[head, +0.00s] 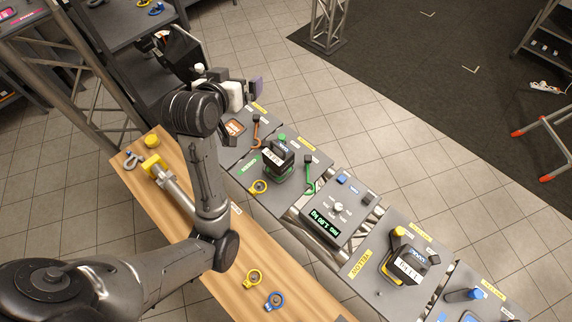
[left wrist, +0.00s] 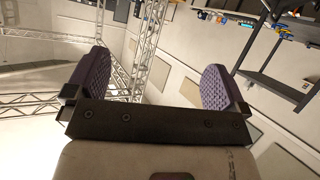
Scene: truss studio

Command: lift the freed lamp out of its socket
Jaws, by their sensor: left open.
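Black blocks that may be lamps sit on the grey panels: one with a white label and green trim (head: 279,157), and one with a yellow part beside it (head: 403,264). I cannot tell which lamp is freed or how its socket holds it. My left gripper (head: 250,90) is above the far end of the panel row, up and left of the green-trimmed block and apart from it. In the left wrist view its two purple pads (left wrist: 152,85) stand wide apart with nothing between them, facing the trusses and wall. My right gripper is not in view.
A wooden bench (head: 262,245) runs along the near side, with a yellow ring (head: 253,279), a blue ring (head: 274,301) and a shackle (head: 133,160). A grey box with a green display (head: 325,226) stands between the two blocks. A dark shelf (head: 130,25) is at upper left.

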